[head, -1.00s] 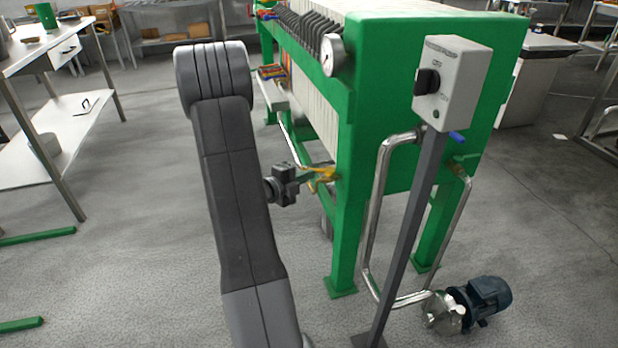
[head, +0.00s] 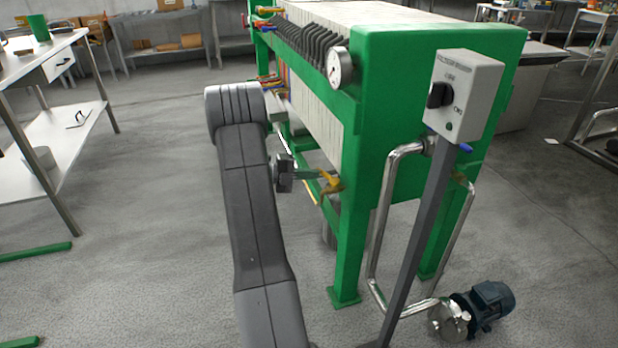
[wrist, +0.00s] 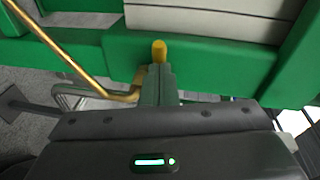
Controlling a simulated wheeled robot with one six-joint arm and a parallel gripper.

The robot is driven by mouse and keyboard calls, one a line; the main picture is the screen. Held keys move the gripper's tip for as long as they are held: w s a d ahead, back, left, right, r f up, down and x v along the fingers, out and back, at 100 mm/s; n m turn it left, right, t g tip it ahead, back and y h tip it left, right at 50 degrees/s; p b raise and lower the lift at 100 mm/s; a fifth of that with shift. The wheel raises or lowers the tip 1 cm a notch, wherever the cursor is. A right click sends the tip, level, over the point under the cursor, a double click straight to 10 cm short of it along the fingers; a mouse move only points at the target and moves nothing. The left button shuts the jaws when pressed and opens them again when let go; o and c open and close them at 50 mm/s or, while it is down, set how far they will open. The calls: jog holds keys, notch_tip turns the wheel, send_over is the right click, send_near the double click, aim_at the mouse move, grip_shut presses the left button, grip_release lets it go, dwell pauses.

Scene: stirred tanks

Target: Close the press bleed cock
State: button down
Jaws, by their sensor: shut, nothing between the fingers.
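A brass pipe (wrist: 75,62) runs on the left in the wrist view. A grey switch box (head: 464,95) on a post stands right of the press, with bent steel piping (head: 381,225) and a pump (head: 490,304). Open floor lies left of my arm.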

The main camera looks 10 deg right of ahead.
jog(key=shift+w+d, duration=1)
jog(key=shift+w, duration=0.1)
dwell(0.3)
